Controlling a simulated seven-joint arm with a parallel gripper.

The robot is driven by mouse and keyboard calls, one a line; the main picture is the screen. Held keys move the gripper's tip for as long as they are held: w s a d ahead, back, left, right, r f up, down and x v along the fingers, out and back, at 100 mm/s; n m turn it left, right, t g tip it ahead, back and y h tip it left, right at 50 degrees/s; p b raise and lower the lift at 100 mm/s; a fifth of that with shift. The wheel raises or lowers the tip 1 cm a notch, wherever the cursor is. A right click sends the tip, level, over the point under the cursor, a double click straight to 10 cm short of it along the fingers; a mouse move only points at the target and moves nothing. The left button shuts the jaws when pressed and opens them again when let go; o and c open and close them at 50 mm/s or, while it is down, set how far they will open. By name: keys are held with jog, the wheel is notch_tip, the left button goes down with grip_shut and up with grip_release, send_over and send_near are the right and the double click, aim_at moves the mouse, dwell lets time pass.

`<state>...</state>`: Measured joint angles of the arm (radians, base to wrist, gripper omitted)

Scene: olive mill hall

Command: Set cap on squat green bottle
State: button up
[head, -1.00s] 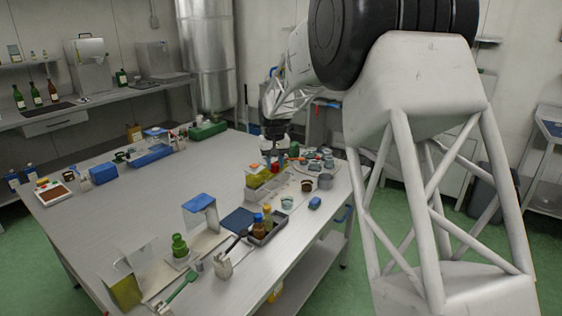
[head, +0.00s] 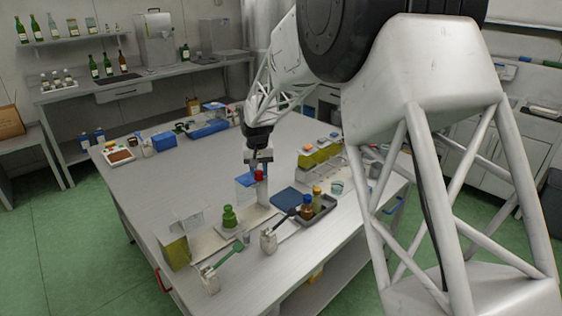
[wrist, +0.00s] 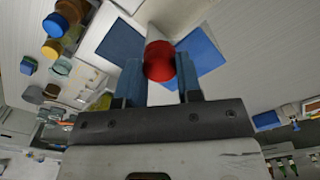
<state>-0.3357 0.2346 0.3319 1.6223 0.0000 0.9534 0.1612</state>
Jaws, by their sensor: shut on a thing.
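A red round cap (wrist: 159,61) is held between the two fingers of my gripper (wrist: 159,80) in the wrist view. In the head view my gripper (head: 259,166) is above the table, with the red cap (head: 260,175) at its tips. The squat green bottle (head: 230,218) stands upright on a pale board, to the left of and nearer than my gripper. The cap is apart from it. I cannot make out the bottle in the wrist view.
A blue-topped stand (head: 245,183) is close to my gripper. A grey tray (head: 326,208) with small bottles and a dark blue pad (head: 287,198) lie to the right. A yellow-green box (head: 176,251) and a green-handled tool (head: 228,256) are near the front. The table's left middle is clear.

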jog(key=s+a+f, duration=0.1)
jog(key=s+a, duration=0.1)
jog(key=a, duration=0.3)
jog(key=s+a+f+n, duration=0.1)
jog(key=s+a+f, duration=0.1)
jog(key=a, duration=0.3)
jog(key=shift+s+a, duration=0.35)
jog(key=shift+s, duration=0.4)
jog(key=shift+f, duration=0.25)
jog(key=shift+f, duration=1.6)
jog(key=shift+f, duration=1.05)
dwell(0.3)
jog(key=o, duration=1.1)
jog(key=shift+o, duration=0.2)
notch_tip(320, 180, up, 6)
dwell(0.5)
